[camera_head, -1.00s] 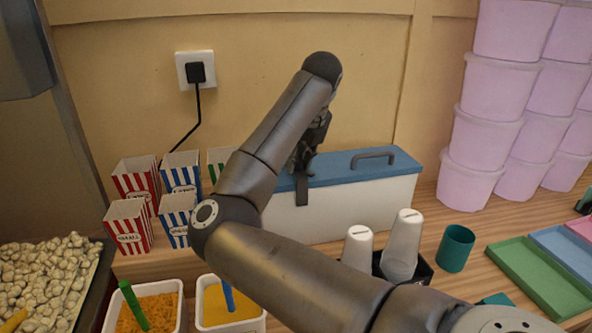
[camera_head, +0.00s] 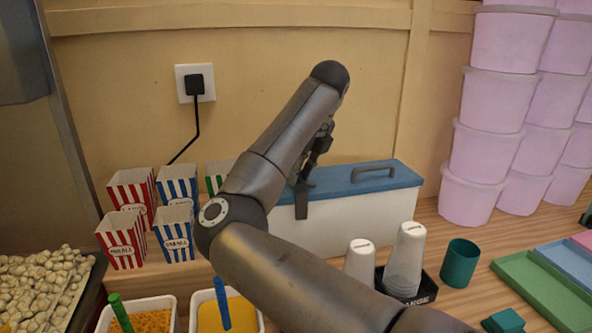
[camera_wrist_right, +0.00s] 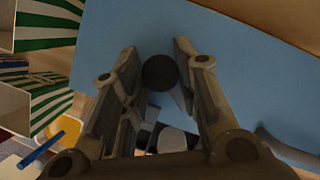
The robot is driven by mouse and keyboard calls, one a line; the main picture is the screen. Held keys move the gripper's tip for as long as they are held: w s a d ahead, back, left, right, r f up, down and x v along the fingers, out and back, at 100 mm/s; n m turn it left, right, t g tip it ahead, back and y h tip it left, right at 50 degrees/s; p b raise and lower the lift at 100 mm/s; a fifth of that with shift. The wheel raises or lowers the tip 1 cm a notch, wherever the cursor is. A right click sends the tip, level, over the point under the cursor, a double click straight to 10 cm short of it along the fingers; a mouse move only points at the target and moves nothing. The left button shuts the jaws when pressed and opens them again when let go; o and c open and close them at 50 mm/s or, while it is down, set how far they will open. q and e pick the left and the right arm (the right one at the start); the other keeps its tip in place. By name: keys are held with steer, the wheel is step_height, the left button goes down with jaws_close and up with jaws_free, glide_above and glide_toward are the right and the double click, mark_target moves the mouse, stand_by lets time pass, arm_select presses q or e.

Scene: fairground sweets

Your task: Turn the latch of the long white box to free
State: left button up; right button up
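The long white box (camera_head: 365,222) with a blue lid (camera_head: 340,181) stands against the back wall. Its dark latch (camera_head: 301,204) hangs straight down over the front, its upper part hidden by my right arm. My right gripper (camera_head: 304,178) is over the lid's front part at the latch, mostly behind my own arm in the head view. In the right wrist view, my right gripper (camera_wrist_right: 158,60) has its two fingers apart, one on each side of a dark round knob (camera_wrist_right: 160,73) at the latch. Whether they touch it I cannot tell. My left gripper is not in view.
A handle (camera_head: 373,173) rises from the lid at right. Striped popcorn boxes (camera_head: 176,232) stand left of the box. White cups (camera_head: 406,262) and a teal cup (camera_head: 459,263) stand in front at right. Pink tubs (camera_head: 478,152) are stacked at far right.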

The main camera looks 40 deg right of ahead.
steer(key=o, duration=0.4)
steer(key=shift+o, duration=0.2)
steer(key=shift+r, duration=0.1)
steer(key=v, duration=1.2)
steer(key=shift+s, duration=0.1)
